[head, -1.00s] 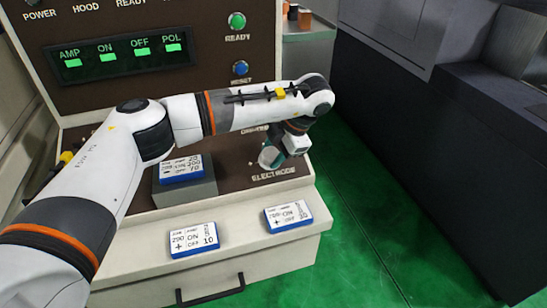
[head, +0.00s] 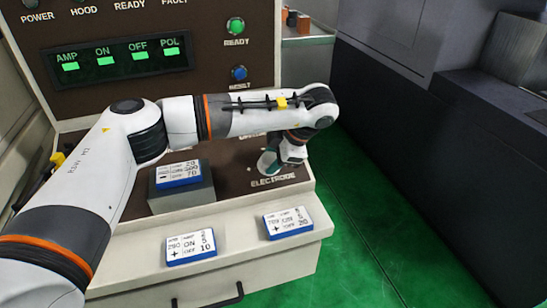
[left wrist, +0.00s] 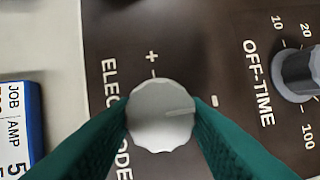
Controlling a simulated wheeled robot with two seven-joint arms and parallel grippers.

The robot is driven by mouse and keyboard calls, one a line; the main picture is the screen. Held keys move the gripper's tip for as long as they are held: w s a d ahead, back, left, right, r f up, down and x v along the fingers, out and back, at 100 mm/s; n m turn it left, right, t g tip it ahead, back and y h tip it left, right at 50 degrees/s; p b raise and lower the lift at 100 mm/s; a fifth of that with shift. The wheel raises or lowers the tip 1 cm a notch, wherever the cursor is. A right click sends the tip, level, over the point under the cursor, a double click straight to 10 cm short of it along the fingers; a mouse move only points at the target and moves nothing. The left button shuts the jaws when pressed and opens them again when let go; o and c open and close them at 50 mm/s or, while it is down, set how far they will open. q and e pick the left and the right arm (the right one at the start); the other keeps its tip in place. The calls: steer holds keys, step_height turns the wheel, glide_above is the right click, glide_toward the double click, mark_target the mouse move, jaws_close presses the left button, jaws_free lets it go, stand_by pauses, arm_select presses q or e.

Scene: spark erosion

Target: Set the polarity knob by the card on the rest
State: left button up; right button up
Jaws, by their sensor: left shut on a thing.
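The polarity knob (left wrist: 160,115) is a pale grey, ridged dial above the word ELECTRODE on the brown panel. A plus is printed at its top and a minus to its right in the left wrist view. Its pointer line points right, close to the minus. My left gripper (head: 270,163) is shut on the knob; its teal fingers (left wrist: 162,117) press on both sides. The card on the rest (head: 178,174) is blue-edged with black print; a minus-like dash shows at its lower left. The rest (head: 183,200) is a grey block. My right gripper is not in view.
Two more cards, a left one (head: 191,247) and a right one (head: 288,223), lie on the cream ledge (head: 240,257), both showing a plus. The OFF-TIME knob (left wrist: 300,72) is right of the polarity knob. A lit panel display (head: 121,59) reads AMP, ON, OFF, POL.

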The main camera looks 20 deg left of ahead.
arm_select(q)
steer(key=shift+s+f, duration=0.15)
steer(key=shift+f, duration=0.2)
steer(key=o, duration=1)
steer(key=shift+s+r, duration=0.1)
steer(key=shift+r, duration=0.05)
steer(key=shift+c, duration=0.2)
steer(key=shift+w+a, duration=0.15)
steer(key=shift+w, duration=0.15)
steer(key=b+v, duration=0.1)
steer(key=v, duration=1.1)
steer(key=shift+b, duration=0.3)
steer(key=shift+w, duration=0.1)
